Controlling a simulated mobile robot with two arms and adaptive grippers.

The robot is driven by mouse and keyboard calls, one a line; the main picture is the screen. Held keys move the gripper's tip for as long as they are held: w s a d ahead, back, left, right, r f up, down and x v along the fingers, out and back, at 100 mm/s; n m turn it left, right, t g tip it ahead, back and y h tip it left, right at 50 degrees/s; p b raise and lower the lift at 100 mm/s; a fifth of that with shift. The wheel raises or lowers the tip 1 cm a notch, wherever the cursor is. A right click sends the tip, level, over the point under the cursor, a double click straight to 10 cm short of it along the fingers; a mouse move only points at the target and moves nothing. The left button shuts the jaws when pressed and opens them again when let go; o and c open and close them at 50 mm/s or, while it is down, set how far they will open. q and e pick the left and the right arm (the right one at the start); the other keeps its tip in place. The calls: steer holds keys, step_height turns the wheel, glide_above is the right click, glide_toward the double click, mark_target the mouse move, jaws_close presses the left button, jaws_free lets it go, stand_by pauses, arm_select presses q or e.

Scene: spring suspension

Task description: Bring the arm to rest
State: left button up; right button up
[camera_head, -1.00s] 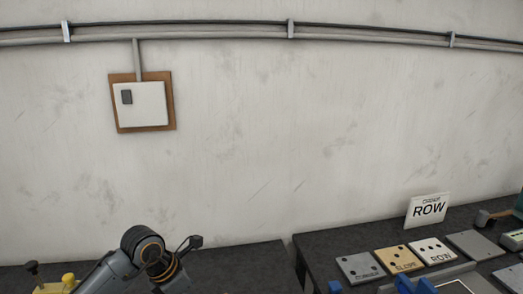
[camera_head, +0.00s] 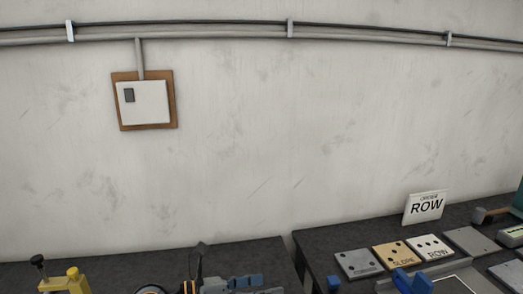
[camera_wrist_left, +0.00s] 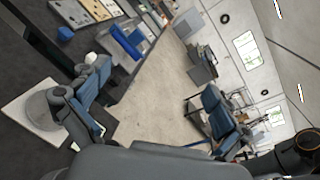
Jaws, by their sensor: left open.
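My left gripper (camera_head: 262,284) shows at the bottom edge of the head view, with blue finger pads pointing right, cut off by the frame. In the left wrist view its two blue-padded fingers (camera_wrist_left: 153,97) are spread wide apart. The gap between them is empty, with bare floor beyond. A white plate with a round grey part (camera_wrist_left: 38,118) lies on the dark bench behind the left-hand finger. Whether the finger touches it I cannot tell. My right gripper is not in view.
Dark benches (camera_head: 300,237) run along the wall. The right one holds hole-marked plates (camera_head: 397,256), a ROW sign (camera_head: 425,208) and blue parts (camera_head: 411,281). A yellow fixture (camera_head: 68,281) stands at far left. The wrist view shows open floor (camera_wrist_left: 150,103).

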arm_select(q)
steer(key=w+a+r+n+t+y, duration=0.1)
steer(key=a+r+n+t+y, duration=0.1)
steer(key=a+r+n+t, duration=0.45)
steer(key=w+a+r+n+t+y, duration=0.1)
steer(key=a+n+t+y, duration=0.15)
steer(key=n+t, duration=0.8)
steer(key=s+a+f+n+g+y, duration=0.4)
steer(key=a+f+n+g+y, duration=0.3)
steer(key=a+f+n+y, duration=1.05)
steer(key=s+d+f+n+g+h, duration=0.2)
steer(key=s+f+n+g+h, duration=0.15)
steer(key=s+f+g, duration=0.55)
steer(key=s+d+f+n+g+h, duration=0.3)
steer(key=s+f+n, duration=0.15)
steer(key=s, duration=0.85)
step_height(320, 180, down, 32)
steer(key=s+f+g+b, duration=0.1)
steer(key=s+b, duration=0.1)
steer(key=b, duration=0.4)
steer(key=s+a+f+m+g+b, duration=0.1)
steer(key=s+a+f+b, duration=0.2)
steer(key=s+f, duration=1.3)
step_height(320, 180, down, 4)
steer(key=shift+s+r+b, duration=0.25)
steer(key=shift+s+b, duration=0.05)
steer(key=shift+b, duration=0.2)
